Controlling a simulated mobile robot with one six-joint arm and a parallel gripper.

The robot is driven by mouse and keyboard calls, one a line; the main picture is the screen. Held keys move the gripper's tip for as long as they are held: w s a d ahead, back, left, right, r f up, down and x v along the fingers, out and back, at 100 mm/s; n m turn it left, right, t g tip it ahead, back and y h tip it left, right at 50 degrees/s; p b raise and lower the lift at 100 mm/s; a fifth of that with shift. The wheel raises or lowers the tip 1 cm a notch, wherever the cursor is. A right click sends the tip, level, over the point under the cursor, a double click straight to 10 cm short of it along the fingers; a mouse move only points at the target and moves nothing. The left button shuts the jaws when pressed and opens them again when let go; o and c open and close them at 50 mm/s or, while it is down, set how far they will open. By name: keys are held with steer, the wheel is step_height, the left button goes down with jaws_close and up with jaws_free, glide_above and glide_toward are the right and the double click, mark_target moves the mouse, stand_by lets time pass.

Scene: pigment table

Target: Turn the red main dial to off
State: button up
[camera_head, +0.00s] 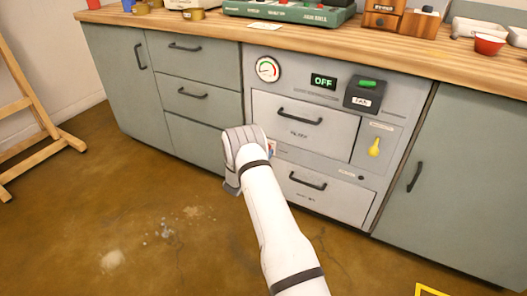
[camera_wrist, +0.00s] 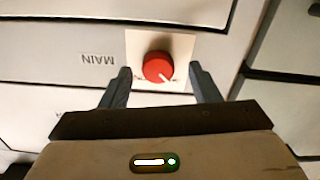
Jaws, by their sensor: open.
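The red main dial (camera_wrist: 157,67) shows in the wrist view on a cream plate (camera_wrist: 184,45), beside an upside-down "MAIN" label (camera_wrist: 98,59). Its white pointer mark points to the lower right of that picture. My gripper (camera_wrist: 160,71) is open, with one finger on each side of the dial. Gaps show between the fingers and the dial in this view; how near they are in depth I cannot tell.
The grey cabinet unit carries a round gauge (camera_head: 268,69), a green-lit "OFF" display (camera_head: 323,81), a black switch box (camera_head: 364,92) and a yellow lever (camera_head: 375,147). Drawer handles (camera_head: 300,117) stick out near my arm.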

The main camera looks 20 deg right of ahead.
steer(key=p+v, duration=0.1)
steer(key=v, duration=0.5)
steer(key=shift+s+a+p, duration=0.15)
steer(key=shift+a+p, duration=0.15)
steer(key=shift+p, duration=0.1)
